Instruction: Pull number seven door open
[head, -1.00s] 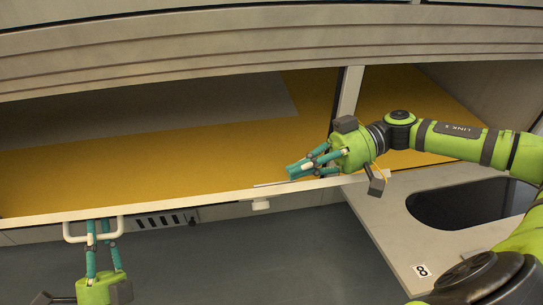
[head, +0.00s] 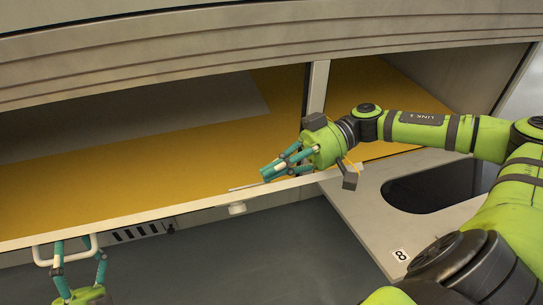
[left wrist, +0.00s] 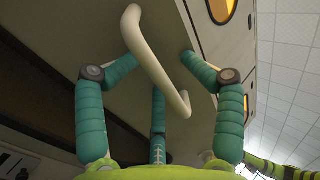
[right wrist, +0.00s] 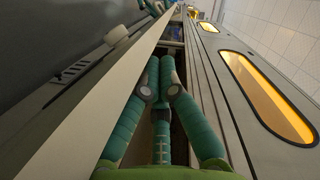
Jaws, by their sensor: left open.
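A long pale door edge (head: 140,217) runs across the head view, below an open yellow-lined compartment. I take this panel as door seven; no number seven is legible. Its white bar handle (head: 38,256) is at the lower left and also crosses the left wrist view (left wrist: 153,62). My left gripper (head: 77,243) is open, its fingers spread on both sides of the handle. My right gripper (head: 268,173) lies at the door edge. In the right wrist view its fingers (right wrist: 160,62) are together in the gap between the pale edge and the cabinet front, with nothing visible between them.
A panel labelled 8 (head: 400,255) with a dark window (head: 435,188) lies at the right. A grey cabinet front (head: 270,75) spans the top. A divider post (head: 317,88) stands behind my right gripper. The dark floor (head: 250,255) below is clear.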

